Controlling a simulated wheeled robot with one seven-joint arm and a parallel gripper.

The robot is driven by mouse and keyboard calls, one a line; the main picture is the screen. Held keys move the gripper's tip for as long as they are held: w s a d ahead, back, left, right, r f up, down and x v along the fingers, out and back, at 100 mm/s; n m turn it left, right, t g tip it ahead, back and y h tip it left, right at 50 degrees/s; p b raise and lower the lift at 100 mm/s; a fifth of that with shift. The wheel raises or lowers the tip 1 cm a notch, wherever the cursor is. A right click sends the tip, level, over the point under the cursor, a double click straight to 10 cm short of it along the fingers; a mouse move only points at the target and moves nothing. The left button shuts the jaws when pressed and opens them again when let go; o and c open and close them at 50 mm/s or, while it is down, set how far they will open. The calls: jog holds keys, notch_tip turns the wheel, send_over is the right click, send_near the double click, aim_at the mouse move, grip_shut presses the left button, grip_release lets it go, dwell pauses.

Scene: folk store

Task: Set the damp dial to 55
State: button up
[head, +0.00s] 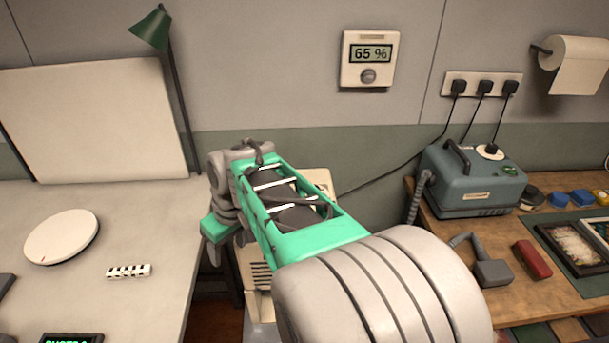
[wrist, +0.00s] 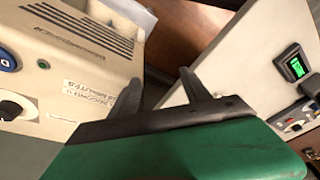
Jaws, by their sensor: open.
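A cream wall unit (head: 367,60) reads "65 %" on its display (head: 370,54), with a round grey knob (head: 368,76) below. A cream machine with a vent grille stands on the floor between the tables, partly behind my arm. The knob's scale is not readable. My gripper (wrist: 163,92) is open and empty beside the machine, apart from both knobs. In the head view its fingertips are mostly hidden.
A pale table (head: 150,235) at left holds a round white disc (head: 62,236). A wooden bench (head: 450,255) at right holds a blue-grey machine (head: 472,180). Plugged cables run from a wall socket strip (head: 482,88). The wall around the display is clear.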

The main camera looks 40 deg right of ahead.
jog(key=w+d+r+p, duration=0.1)
jog(key=d, duration=0.2)
jog(key=w+d+r, duration=0.1)
jog(key=d+r, duration=0.1)
jog(key=d, duration=0.1)
jog(key=w+d+r+p, duration=0.1)
jog(key=d, duration=0.2)
jog(key=shift+w+d+r+p, duration=0.15)
jog(key=shift+r+p, duration=0.15)
jog(key=shift+r, duration=0.1)
jog(key=d+r+p, duration=0.1)
jog(key=d+p, duration=0.1)
jog(key=d, duration=0.6)
jog(key=n+t+y+p, duration=0.1)
jog(key=n+p, duration=0.1)
jog(key=p, duration=0.1)
send_near(314, 187)
jog(key=shift+t, duration=0.3)
jog(key=x, duration=0.2)
jog(key=p+x, duration=0.1)
jog(key=x, duration=0.5)
jog(key=shift+s+f, duration=0.2)
jog(key=shift+s, duration=0.1)
jog(key=shift+w+a+f, duration=0.1)
jog(key=shift+w+f, duration=0.05)
jog(key=shift+f, duration=0.15)
jog(key=shift+c, duration=0.2)
grip_shut()
